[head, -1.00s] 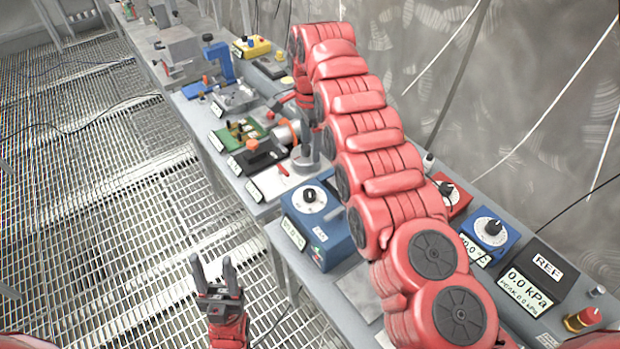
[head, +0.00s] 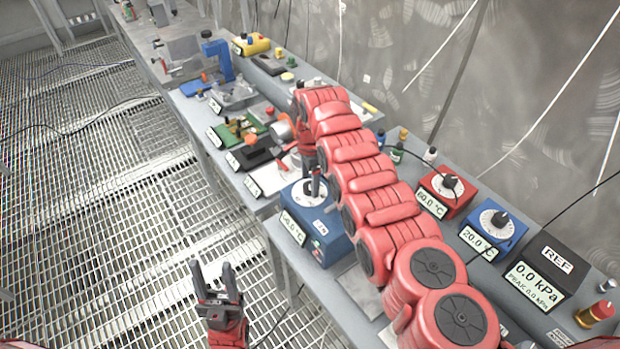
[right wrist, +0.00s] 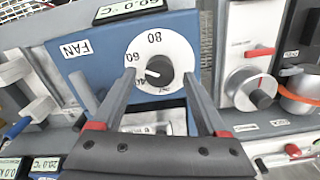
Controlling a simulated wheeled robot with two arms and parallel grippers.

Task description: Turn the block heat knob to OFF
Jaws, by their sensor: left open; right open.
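A large blue box (head: 335,243) carries a white dial with a black knob (head: 308,190) and a display whose text is hard to read in the head view. In the right wrist view the black knob (right wrist: 151,72) sits on a dial marked 40, 60 and 80, its white pointer toward the left near 60. I cannot read a block heat name on it. My right gripper (head: 315,172) is open above this dial. In the right wrist view its fingertips (right wrist: 159,74) lie either side of the knob with gaps. My left gripper (head: 213,272) is open and empty over the floor grating.
A red box (head: 445,195) showing 60.0 °C and a smaller blue box (head: 494,225) showing 20.0 °C have dials too. A black REF gauge (head: 545,265) stands at right. Several devices crowd the bench behind. The grating (head: 110,230) at left is clear.

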